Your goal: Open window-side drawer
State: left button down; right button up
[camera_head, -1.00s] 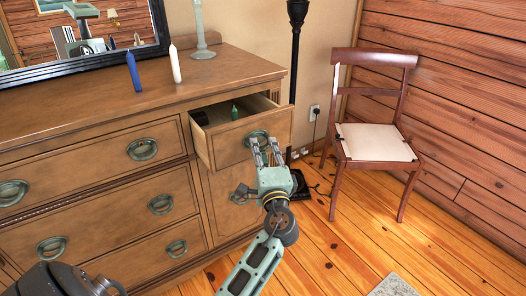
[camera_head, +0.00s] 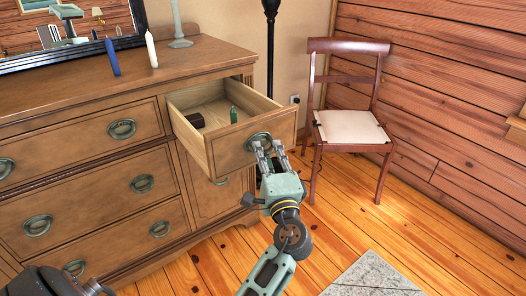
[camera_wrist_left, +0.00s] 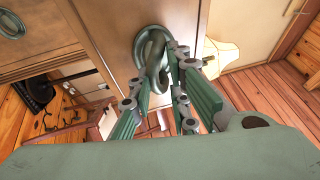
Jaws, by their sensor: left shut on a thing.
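The small top-right drawer (camera_head: 235,150) of the wooden dresser stands well out of its slot. Inside it lie a small dark brown box (camera_head: 194,120) and a small green object (camera_head: 233,114). My left gripper (camera_head: 267,148) is shut on the round metal handle (camera_head: 258,140) on the drawer's front. The left wrist view shows the handle (camera_wrist_left: 150,48) between the fingers (camera_wrist_left: 172,75). My right gripper is not in view; a dark part of my body shows at the lower left.
The dresser (camera_head: 100,85) carries a blue candle (camera_head: 112,57), a white candle (camera_head: 151,50), a pale candlestick (camera_head: 179,25) and a mirror (camera_head: 70,32). A wooden chair (camera_head: 350,115) stands to the right. The plank floor between is clear, with a grey rug (camera_head: 372,275) at the front.

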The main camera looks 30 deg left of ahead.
pick_arm(q)
jog(key=shift+s+d+f, duration=0.35)
jog(key=shift+d+f, duration=0.2)
jog(key=shift+d, duration=0.05)
jog(key=c, duration=1.8)
grip_release()
jog(key=shift+r, duration=0.1)
jog(key=shift+r, duration=0.15)
jog(key=v, duration=0.7)
jog(key=shift+s+d, duration=0.1)
